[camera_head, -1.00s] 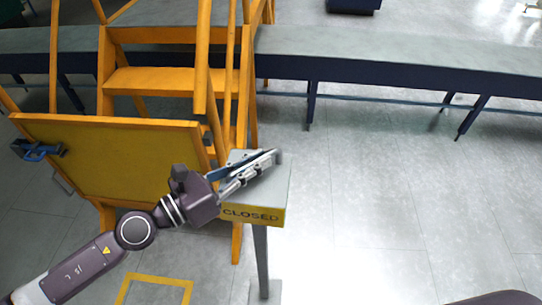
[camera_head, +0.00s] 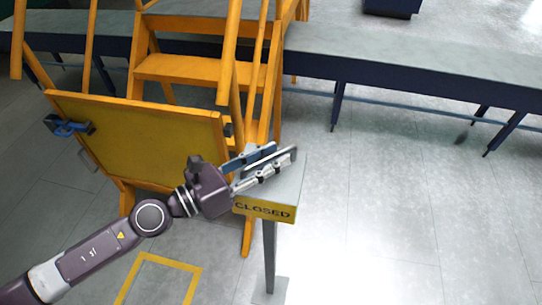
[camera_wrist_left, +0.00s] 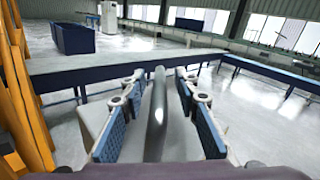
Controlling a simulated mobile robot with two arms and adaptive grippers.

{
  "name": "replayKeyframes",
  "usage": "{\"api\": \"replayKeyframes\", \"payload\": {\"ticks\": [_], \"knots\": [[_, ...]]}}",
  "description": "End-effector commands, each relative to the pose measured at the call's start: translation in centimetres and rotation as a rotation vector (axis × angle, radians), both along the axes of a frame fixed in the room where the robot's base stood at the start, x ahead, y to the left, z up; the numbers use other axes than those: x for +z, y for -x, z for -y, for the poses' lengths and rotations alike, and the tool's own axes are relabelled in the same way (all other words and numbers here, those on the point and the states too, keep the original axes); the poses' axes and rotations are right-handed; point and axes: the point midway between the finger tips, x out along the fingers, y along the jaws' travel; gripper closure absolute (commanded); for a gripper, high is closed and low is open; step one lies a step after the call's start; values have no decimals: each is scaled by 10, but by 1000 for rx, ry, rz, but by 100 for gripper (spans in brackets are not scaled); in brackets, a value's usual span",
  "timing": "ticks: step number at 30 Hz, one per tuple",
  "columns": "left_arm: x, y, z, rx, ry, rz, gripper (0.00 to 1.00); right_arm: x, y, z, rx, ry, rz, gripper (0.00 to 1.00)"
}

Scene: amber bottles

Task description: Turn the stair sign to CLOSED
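The stair sign (camera_head: 265,211) is a box on a thin post beside the yellow stairs. Its yellow front face reads CLOSED and its top is grey. My left gripper (camera_head: 268,160) is over the sign's top, fingers pointing right. In the left wrist view, the left gripper's blue-padded fingers (camera_wrist_left: 160,128) stand apart on either side of a grey upright bar (camera_wrist_left: 156,115). Gaps show between bar and pads, so the gripper looks open around it. The fingers hide part of the sign's top in the head view. My right gripper is not in view.
The yellow stairs (camera_head: 185,70) with a yellow panel (camera_head: 140,130) stand left of the sign. A blue clamp-like part (camera_head: 68,127) sits on the panel. A long grey-topped conveyor or bench (camera_head: 420,62) runs behind. The floor (camera_head: 400,200) to the right is clear.

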Motion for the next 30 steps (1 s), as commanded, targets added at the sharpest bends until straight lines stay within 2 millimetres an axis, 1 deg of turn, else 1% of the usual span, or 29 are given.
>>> {"api": "replayKeyframes", "payload": {"ticks": [4, 11, 17, 30], "knots": [[-1, 0, 0, 1, -1, -1, 71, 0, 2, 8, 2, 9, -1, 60], [-2, 5, -8, 2, 1, -6, 71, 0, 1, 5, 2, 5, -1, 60], [-2, 16, -26, 2, 1, -6, 71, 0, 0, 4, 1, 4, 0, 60], [-2, 46, -74, 1, 0, -6, 71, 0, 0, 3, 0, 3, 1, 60]]}}
